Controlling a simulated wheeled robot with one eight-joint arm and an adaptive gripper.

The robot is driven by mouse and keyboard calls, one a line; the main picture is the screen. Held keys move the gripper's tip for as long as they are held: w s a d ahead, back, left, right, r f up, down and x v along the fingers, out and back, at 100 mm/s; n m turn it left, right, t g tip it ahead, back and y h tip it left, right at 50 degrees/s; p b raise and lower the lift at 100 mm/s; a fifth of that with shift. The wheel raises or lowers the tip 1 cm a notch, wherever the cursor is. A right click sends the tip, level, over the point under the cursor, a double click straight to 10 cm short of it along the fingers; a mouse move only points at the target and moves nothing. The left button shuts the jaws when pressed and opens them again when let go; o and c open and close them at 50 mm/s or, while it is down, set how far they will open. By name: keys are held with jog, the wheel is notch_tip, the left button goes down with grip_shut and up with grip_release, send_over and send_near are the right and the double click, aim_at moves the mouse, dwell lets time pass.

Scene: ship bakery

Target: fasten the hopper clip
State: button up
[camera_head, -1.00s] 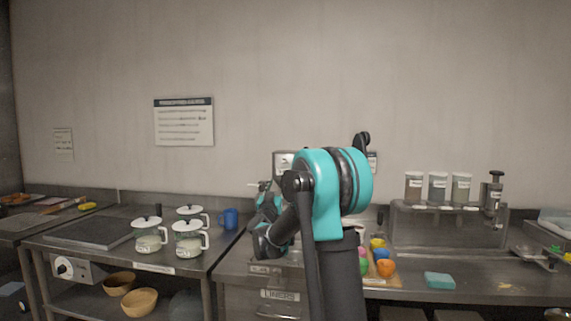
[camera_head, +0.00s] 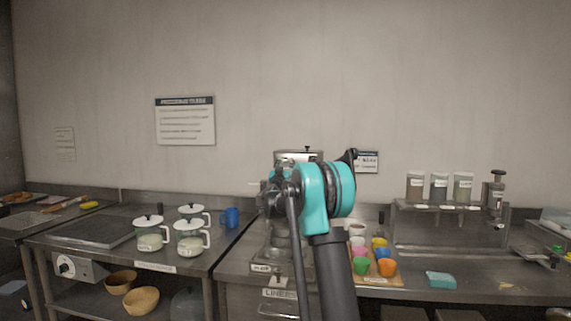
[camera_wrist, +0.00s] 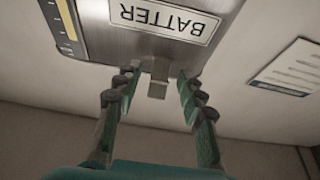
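The steel hopper (camera_wrist: 140,48) with an upside-down BATTER label fills the top of the wrist view. The hopper clip, a small metal tab (camera_wrist: 157,89), sticks out from the hopper edge below the label. My gripper (camera_wrist: 159,78) is open, with one finger on each side of the clip and visible gaps between fingers and clip. Whether the clip is latched cannot be told. In the head view the hopper's top (camera_head: 298,156) shows behind my arm; the clip and my fingertips are hidden or too small there.
Several lidded white jars (camera_head: 150,233) and a blue mug (camera_head: 230,217) stand on the left counter. Several coloured cups (camera_head: 387,267) stand on a board right of my arm. A shelf (camera_head: 447,208) with canisters stands at the right. A gauge (camera_wrist: 62,26) is on the hopper.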

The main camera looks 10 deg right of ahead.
jog(key=shift+w+d+r, duration=0.15)
jog(key=shift+w+r, duration=0.05)
jog(key=shift+w, duration=0.25)
grip_shut()
jog(key=shift+w+d+r+g+y, duration=0.1)
jog(key=shift+r+g+y, duration=0.25)
jog(key=shift+g, duration=0.6)
jog(key=shift+w+d+r+g+y, duration=0.1)
jog(key=shift+r+g+y, duration=0.25)
jog(key=shift+g, duration=0.6)
jog(key=shift+f, duration=0.1)
jog(key=shift+a, duration=0.1)
